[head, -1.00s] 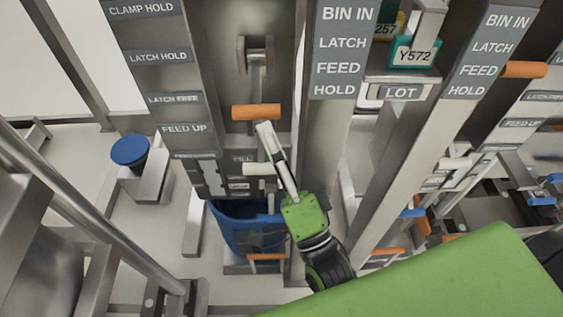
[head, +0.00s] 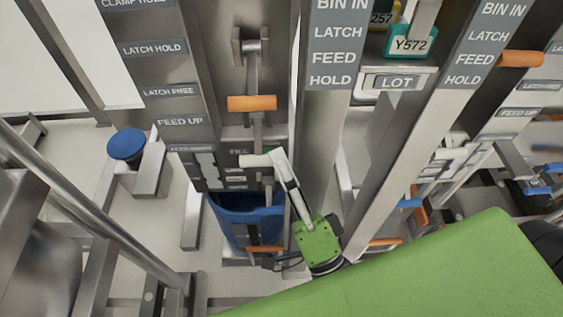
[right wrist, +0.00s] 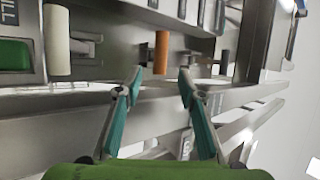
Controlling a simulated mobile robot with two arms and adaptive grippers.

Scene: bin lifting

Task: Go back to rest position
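My right gripper (head: 280,158) is in the middle of the head view, below the upper orange handle (head: 252,103) and close beside the white handle (head: 256,160). In the right wrist view its two fingers (right wrist: 160,84) are apart with nothing between them. An orange handle (right wrist: 161,52) stands beyond the fingertips there, apart from them, and a white handle (right wrist: 57,40) is to the left. I cannot tell in the head view whether the finger touches the white handle. My left gripper is in neither view.
A blue bin (head: 250,217) sits low behind the gripper, partly hidden, with a lower orange handle (head: 264,249) in front. Labelled metal posts (head: 331,50) rise on both sides. A blue knob (head: 126,144) stands at left, and a metal rail (head: 95,222) crosses there.

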